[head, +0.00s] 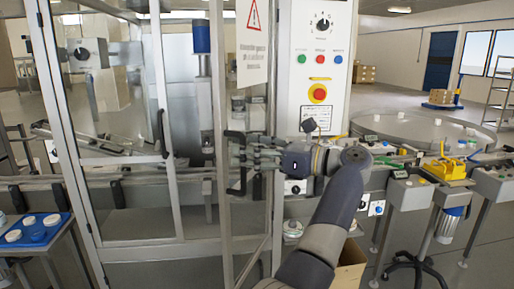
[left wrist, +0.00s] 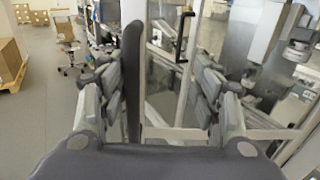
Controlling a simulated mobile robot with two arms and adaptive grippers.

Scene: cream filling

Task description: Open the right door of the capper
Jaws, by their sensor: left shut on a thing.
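The capper's right door (head: 222,70) is a framed glass panel with a warning label. It stands partly open, its left edge swung out toward me and its lower edge slanting. My left gripper (head: 240,155) reaches it from the right and is shut on the black door handle (head: 234,180). In the left wrist view the dark handle bar (left wrist: 132,80) stands upright between the fingers of my left gripper (left wrist: 160,95). The left door (head: 159,70) of the capper looks closed, with its own black handle (head: 163,135). My right gripper is not in view.
A control panel (head: 318,60) with buttons and a red stop knob stands right of the door. A conveyor and a round table (head: 420,130) lie farther right. A blue tray of jars (head: 60,235) is at the lower left. A cardboard box (head: 349,268) stands below my arm.

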